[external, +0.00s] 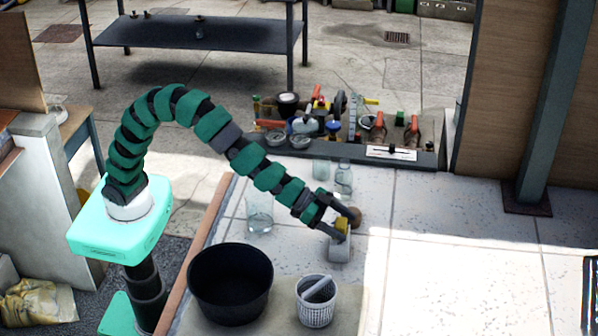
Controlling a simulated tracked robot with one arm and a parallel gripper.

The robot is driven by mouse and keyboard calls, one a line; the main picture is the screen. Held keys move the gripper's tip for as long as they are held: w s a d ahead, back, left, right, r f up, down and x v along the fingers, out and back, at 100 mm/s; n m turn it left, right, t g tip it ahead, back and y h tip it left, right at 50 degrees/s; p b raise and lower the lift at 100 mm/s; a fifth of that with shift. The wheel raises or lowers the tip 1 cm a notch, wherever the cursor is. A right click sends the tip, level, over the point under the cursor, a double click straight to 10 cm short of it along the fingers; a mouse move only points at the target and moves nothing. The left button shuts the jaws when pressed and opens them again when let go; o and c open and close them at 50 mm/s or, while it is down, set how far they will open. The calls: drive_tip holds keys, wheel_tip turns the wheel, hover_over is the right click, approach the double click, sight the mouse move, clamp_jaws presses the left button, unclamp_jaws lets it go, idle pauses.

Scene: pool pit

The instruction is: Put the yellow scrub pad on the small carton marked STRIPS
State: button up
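The yellow scrub pad (342,225) is a small yellow block between the fingers of my gripper (340,227). My gripper looks shut on it, with dark fingers on both sides. A small pale grey-white carton (340,249) stands on the tiled top directly below the pad. Its marking is too small to read. I cannot tell whether the pad touches the carton's top or hangs just above it, and the fingers hide part of the pad.
A black tub (230,284) and a white perforated basket (316,302) stand in front. The tiles at right are clear.

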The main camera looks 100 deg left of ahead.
drive_tip(key=shift+r, duration=0.15)
drive_tip(key=shift+v, duration=2.45)
wheel_tip(320, 180, up, 27)
drive_tip(key=t, duration=0.2)
hover_over(340, 222)
drive_tip(key=s+a, duration=0.8)
drive_tip(key=s, duration=0.6)
drive_tip(key=s+a+r+n+y, duration=0.1)
drive_tip(key=s+a+r, duration=0.2)
drive_tip(key=s+r, duration=0.3)
drive_tip(key=s+a+r+n+y, duration=0.1)
drive_tip(key=s+a+r, duration=0.3)
drive_tip(key=s+r, duration=0.3)
drive_tip(key=shift+s+a+r+t, duration=0.2)
drive_tip(key=shift+s+t, duration=0.2)
drive_tip(key=shift+s, duration=0.3)
